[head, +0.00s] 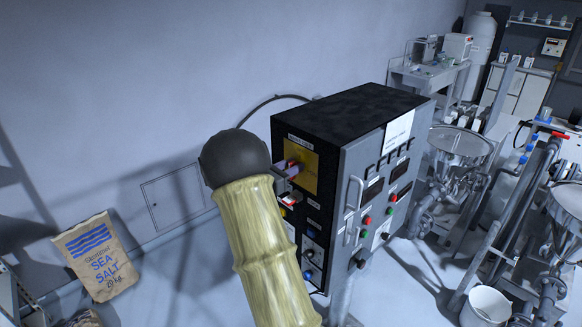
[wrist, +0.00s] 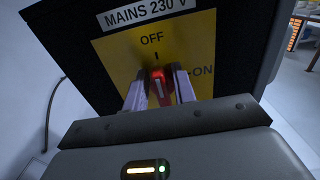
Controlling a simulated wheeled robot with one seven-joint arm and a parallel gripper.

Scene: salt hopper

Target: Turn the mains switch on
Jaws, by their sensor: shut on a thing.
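The mains switch is a red knob (wrist: 160,90) on a yellow plate (wrist: 120,58) under a "MAINS 230 V" label. OFF is marked above the knob and ON to its right. The knob's white line stands nearly upright, toward the OFF mark. My gripper (wrist: 162,74) is shut on the knob, with one pale finger on each side of it. In the head view the yellow plate (head: 308,158) is on the left face of a black and grey control cabinet (head: 350,115). My gripper (head: 293,168) reaches it there; my arm partly hides the gripper, and the knob is hard to make out.
Buttons and small knobs (head: 308,275) sit below the plate, and a handle (head: 353,210) is on the cabinet's grey front. Steel hoppers (head: 460,145) stand at the right. A cable runs behind the cabinet.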

